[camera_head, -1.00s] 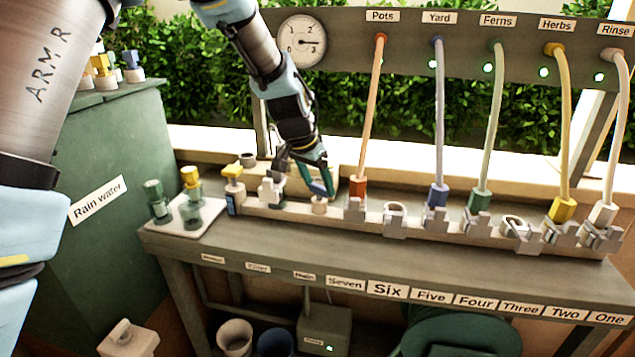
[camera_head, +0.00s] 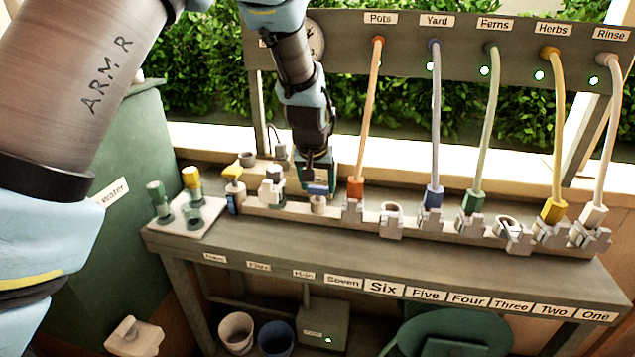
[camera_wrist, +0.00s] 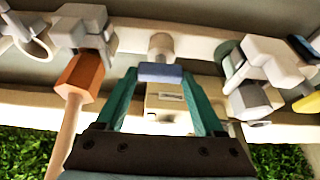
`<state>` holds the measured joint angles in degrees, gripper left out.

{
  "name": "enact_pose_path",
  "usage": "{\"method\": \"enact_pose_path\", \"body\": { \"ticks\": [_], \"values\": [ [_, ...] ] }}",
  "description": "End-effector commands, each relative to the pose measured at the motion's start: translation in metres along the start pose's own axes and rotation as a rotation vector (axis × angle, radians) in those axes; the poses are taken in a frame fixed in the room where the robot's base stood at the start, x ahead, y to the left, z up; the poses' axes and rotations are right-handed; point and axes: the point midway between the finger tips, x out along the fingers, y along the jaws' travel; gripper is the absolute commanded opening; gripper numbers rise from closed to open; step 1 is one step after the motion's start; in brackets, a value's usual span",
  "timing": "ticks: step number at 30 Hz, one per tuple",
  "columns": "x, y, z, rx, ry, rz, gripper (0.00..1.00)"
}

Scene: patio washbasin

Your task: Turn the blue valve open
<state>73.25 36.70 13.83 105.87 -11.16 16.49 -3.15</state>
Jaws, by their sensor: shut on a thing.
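The blue valve has a short blue bar handle (camera_head: 317,190) on a pale round stem (camera_head: 318,205), which stands on the pale rail left of the orange-ended Pots hose. My gripper (camera_head: 318,186) points down onto it from above, with teal fingers. In the wrist view the blue handle (camera_wrist: 160,73) lies crosswise between the fingertips of my gripper (camera_wrist: 160,76), one fingertip at each end. The gripper is shut on the handle. In the head view the handle lies roughly along the rail. The far side of the stem is hidden.
The orange hose end (camera_head: 355,187) stands close right of the gripper. A yellow-handled valve (camera_head: 233,172) and a grey-white fitting (camera_head: 271,187) stand to the left. A pale tray (camera_head: 215,212) holds green and yellow fittings. The bench front (camera_head: 330,255) is clear.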

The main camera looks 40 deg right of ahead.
Motion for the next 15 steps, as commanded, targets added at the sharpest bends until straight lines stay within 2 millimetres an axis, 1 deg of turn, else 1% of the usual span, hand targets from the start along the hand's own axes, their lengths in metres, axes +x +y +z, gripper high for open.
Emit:
{"method": "enact_pose_path", "body": {
  "ticks": [8, 9, 15],
  "values": [
    [0.0002, -0.0007, 0.0000, -0.004, 0.000, -0.001, 0.14],
    [0.0002, -0.0007, 0.0000, -0.004, 0.000, -0.001, 0.71],
    [0.0002, -0.0004, 0.0000, -0.003, 0.000, 0.000, 0.94]
  ]
}}
